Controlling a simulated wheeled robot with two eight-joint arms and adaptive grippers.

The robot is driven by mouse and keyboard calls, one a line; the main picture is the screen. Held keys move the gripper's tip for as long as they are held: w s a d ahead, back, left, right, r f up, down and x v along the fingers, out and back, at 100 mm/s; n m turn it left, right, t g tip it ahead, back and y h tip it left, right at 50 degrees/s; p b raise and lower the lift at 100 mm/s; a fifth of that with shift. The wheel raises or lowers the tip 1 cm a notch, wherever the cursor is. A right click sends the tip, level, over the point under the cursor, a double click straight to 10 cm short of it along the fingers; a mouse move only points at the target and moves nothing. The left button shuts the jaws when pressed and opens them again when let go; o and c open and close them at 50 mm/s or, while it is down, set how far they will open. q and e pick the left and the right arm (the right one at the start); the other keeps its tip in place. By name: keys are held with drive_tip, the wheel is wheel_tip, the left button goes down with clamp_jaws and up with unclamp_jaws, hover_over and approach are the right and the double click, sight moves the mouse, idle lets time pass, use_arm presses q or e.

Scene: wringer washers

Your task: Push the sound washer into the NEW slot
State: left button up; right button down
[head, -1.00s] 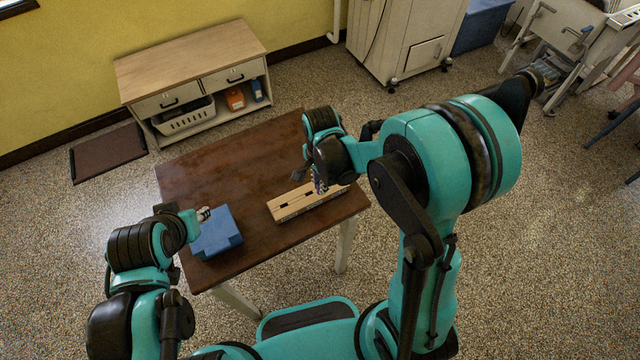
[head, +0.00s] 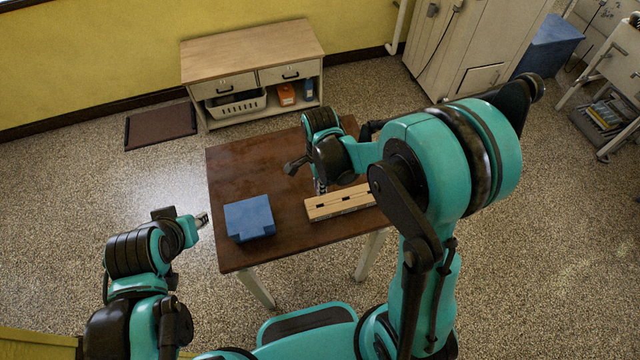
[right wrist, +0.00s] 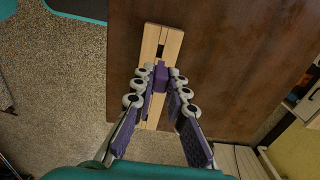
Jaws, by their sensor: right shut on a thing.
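A long pale wooden block (head: 338,204) with dark slots lies on the brown table. It also shows in the right wrist view (right wrist: 171,47), with one dark slot beyond the fingertips. My right gripper (head: 319,188) is over the block's left end in the head view. In the right wrist view its purple-padded fingers (right wrist: 160,82) are shut on a small purple piece (right wrist: 160,77) just above the block. I cannot tell whether this piece is the sound washer, and no slot label is readable. My left gripper (head: 203,219) is left of the table, apart from everything; its jaw opening is too small to tell.
A blue box (head: 250,217) sits on the brown table (head: 245,170), left of the wooden block. The tabletop behind the box is clear. A low cabinet (head: 252,52) stands by the yellow wall, with a dark mat (head: 160,127) beside it.

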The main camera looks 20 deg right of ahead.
drive_tip(key=shift+f, duration=0.1)
drive_tip(key=b, duration=0.6)
hover_over(320, 202)
drive_tip(key=s, duration=0.1)
drive_tip(key=shift+s+a+f, duration=0.1)
drive_tip(key=shift+a+f, duration=0.05)
drive_tip(key=shift+f, duration=2.85)
drive_tip(key=shift+f+b, duration=0.35)
drive_tip(key=shift+b, duration=0.15)
drive_tip(key=shift+f+b, duration=0.3)
drive_tip(key=shift+f+b, duration=0.9)
drive_tip(key=shift+b, duration=0.2)
idle(0.5)
drive_tip(key=shift+s+f, duration=0.1)
drive_tip(key=shift+s, duration=0.05)
idle(0.9)
drive_tip(key=c, duration=1.5)
unclamp_jaws()
drive_tip(key=shift+o, duration=0.2)
